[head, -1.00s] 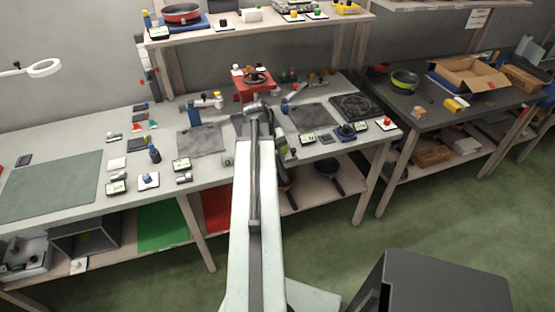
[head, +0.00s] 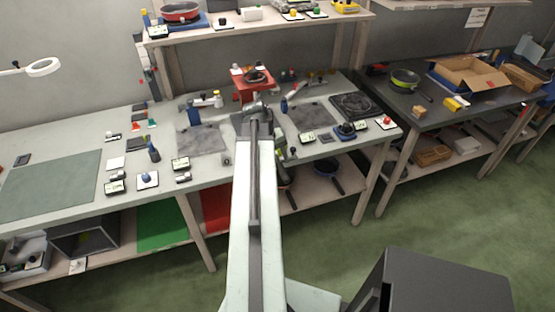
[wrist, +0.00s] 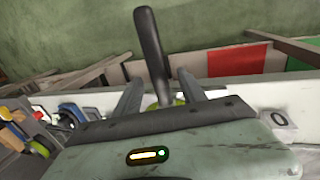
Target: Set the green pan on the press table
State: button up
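A green pan (head: 405,77) with a dark handle rests on the dark right-hand table in the head view. In the wrist view, a dark bar like a pan handle (wrist: 150,45) stands between the fingers of my gripper (wrist: 159,76), with a gap visible on each side. A yellow-green edge (wrist: 180,99) shows low behind the fingers; I cannot tell what it belongs to. In the head view my gripper is over the middle of the pale bench, largely hidden by my own arm. A red stand (head: 253,90) with a dark round thing on top is just behind it.
Grey mats (head: 200,138) and a black burner-like plate (head: 357,106) lie on the bench. Small blue-and-white arm devices stand on both sides of my gripper. A red pan (head: 181,12) is on the upper shelf. An open cardboard box (head: 470,77) is near the green pan.

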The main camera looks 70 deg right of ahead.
jog(key=p+v, duration=0.7)
jog(key=shift+r, duration=0.4)
jog(key=shift+w+a, duration=0.15)
jog(key=shift+w, duration=0.1)
